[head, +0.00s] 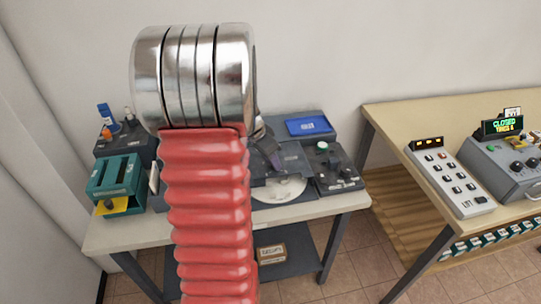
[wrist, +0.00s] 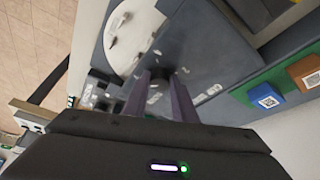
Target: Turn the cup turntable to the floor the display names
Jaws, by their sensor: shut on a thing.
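The turntable, a white disc (head: 285,190), lies in a dark grey console on the left table, partly hidden by my arm in the head view. In the wrist view the white disc (wrist: 128,45) is at the upper left, with small dark marks or parts on it. My gripper (wrist: 166,82) is at the disc's edge, its two fingers shut on a small grey piece (wrist: 155,92) that I cannot clearly make out. In the head view a display (head: 503,127) on the right table shows green text, seemingly "CLOSED" above "TURNS 6". I see no cup clearly.
A teal box (head: 116,176) stands left on the table. A blue tray (head: 307,126) and a dark control box (head: 335,167) stand at its right. A white keypad panel (head: 455,180) with a small amber display is on the right table. A gap separates the tables.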

